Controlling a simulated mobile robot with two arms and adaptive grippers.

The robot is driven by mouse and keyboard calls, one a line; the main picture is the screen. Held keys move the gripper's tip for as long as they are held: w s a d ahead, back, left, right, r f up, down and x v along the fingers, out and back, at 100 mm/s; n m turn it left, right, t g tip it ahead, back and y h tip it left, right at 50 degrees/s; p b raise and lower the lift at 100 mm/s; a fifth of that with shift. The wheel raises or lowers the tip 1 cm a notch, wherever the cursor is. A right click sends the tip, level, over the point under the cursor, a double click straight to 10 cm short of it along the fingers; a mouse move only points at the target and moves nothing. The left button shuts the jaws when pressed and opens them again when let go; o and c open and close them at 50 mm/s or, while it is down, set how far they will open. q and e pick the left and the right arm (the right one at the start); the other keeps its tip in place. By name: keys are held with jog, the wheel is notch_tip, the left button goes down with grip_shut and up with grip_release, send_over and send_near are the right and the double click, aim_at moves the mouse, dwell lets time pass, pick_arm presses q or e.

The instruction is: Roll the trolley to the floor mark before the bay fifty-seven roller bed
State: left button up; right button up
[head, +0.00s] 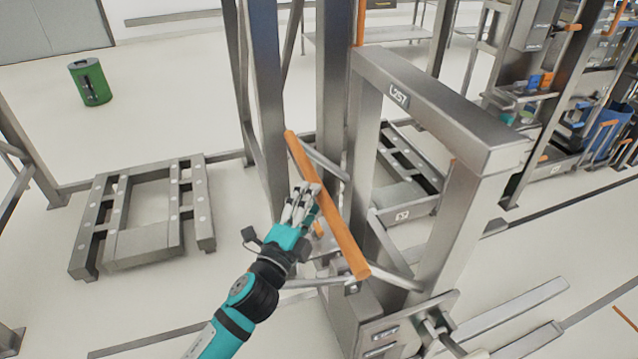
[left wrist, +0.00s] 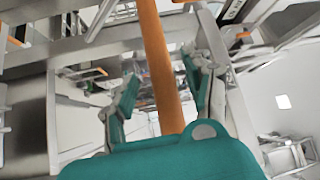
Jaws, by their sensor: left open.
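The trolley (head: 437,95) is a steel frame labelled "L257", standing upright right of centre in the head view. Its orange push bar (head: 309,176) slants along its near left side; the bar also shows in the left wrist view (left wrist: 158,65). My left gripper (head: 309,192) is open at the bar. In the left wrist view its fingers (left wrist: 165,85) lie on either side of the bar; I cannot tell whether they touch it. My right gripper is out of view. I cannot clearly pick out the bay fifty-seven roller bed or its floor mark.
A low steel frame (head: 203,203) stands on the floor at left; another (head: 425,165) is behind the trolley. Steel posts (head: 262,90) rise close beside the trolley. A green bin (head: 91,82) is far left, and cluttered racks fill the right. Some floor at lower left is clear.

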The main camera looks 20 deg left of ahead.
pick_arm(q)
jog(key=shift+x, duration=2.3)
jog(key=shift+f, duration=0.1)
grip_shut()
